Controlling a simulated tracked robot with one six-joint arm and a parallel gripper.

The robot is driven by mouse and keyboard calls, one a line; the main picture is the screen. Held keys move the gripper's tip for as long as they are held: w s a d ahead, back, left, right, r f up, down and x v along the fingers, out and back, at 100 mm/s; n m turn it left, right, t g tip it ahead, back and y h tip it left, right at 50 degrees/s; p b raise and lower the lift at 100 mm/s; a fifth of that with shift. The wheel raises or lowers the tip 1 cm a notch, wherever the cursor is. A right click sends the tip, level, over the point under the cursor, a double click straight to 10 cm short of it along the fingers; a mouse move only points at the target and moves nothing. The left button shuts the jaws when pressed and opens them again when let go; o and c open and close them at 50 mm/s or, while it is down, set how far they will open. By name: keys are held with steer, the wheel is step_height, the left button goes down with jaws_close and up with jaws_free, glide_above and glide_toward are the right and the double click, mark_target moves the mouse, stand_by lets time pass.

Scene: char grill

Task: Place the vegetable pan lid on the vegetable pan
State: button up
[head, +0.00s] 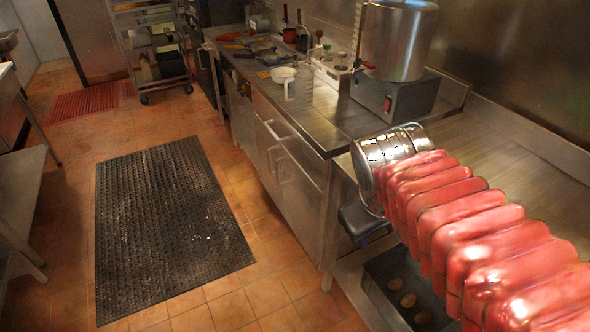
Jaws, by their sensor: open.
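I cannot clearly make out the vegetable pan or its lid in the head view. A dark open container (378,290) with several brown roundish items stands low under the right counter; I cannot tell whether it is the vegetable pan. My arm in its red sleeve reaches in from the lower right and ends in a metal wrist by the counter's front edge. My gripper (364,222) shows as a dark part below the wrist, open. Its fingertips are hard to make out, and I see nothing held in it. The arm hides part of the right counter.
A large steel pot (396,42) stands on a grey heating unit (394,98) on the steel counter (335,125). A white cup (284,74) and several utensils lie farther back. A black floor mat (165,225) lies on open floor at left. A wheeled rack (160,55) stands behind.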

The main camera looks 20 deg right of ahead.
steer(key=a+m+t+y, duration=0.2)
steer(key=a+y, duration=0.1)
steer(key=a, duration=0.6)
steer(key=shift+s+a+r, duration=0.15)
steer(key=shift+a+r, duration=0.15)
steer(key=shift+a, duration=0.05)
stand_by(0.5)
